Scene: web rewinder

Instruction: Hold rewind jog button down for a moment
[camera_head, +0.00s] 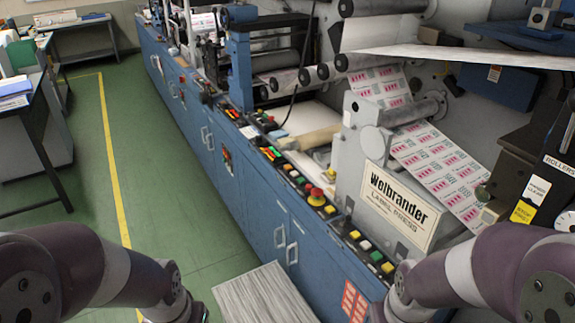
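The press's control strip runs along the top front edge of the blue cabinet (245,215). Nearer me are a yellow button (355,234), a white button (365,245), a green button (376,256) and another yellow button (387,267). Their labels are too small to read, so I cannot tell which one is the rewind jog button. My left and right arms enter at the bottom corners. Both grippers are below the picture edge. No contact with the strip shows.
The Welbrander sign (398,205) and printed label web (440,170) stand behind the strip. A pale ribbed panel (265,295) lies low in front of the cabinet. Green floor (150,170) with a yellow line is clear at left. A desk (25,110) stands far left.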

